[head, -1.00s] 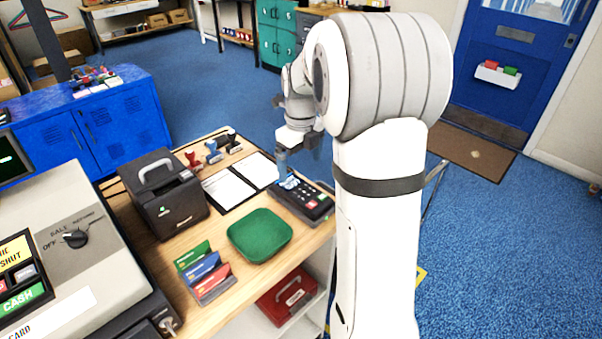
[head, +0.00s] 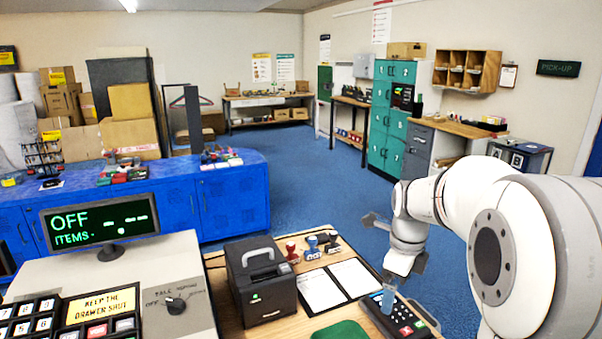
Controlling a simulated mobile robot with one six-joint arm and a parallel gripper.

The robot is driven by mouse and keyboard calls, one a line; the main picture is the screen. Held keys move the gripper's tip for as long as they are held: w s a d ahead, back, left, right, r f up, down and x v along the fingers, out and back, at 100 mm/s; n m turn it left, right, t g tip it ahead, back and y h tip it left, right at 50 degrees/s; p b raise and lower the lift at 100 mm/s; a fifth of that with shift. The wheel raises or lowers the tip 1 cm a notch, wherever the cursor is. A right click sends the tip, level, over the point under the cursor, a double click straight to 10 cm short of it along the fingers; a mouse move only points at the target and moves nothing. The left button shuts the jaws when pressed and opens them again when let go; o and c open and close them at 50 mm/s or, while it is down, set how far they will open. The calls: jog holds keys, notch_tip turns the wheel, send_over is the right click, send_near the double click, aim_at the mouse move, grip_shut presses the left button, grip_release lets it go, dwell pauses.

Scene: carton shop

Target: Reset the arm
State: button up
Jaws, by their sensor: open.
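My arm reaches in from the right edge. Its wrist hangs down over the right part of the wooden counter (head: 232,318). My gripper (head: 404,280) points down just above and behind the dark card reader (head: 404,325), and it is open. A small blue-grey piece shows below it at the reader's back end; I cannot tell whether it is a fingertip or a separate thing. I see nothing clearly held between the jaws.
A green pad (head: 340,331) is at the bottom edge. The till (head: 165,270) fills the left front. Blue floor (head: 330,190) behind is clear.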

jog(key=s+a+n+t, duration=0.1)
jog(key=s+a+n, duration=0.2)
jog(key=s+n, duration=0.6)
jog(key=s+a+n+t, duration=0.1)
jog(key=s+a+n, duration=0.3)
jog(key=s+n, duration=0.6)
jog(key=n, duration=0.6)
jog(key=shift+n, duration=0.3)
jog(key=shift+c, duration=0.6)
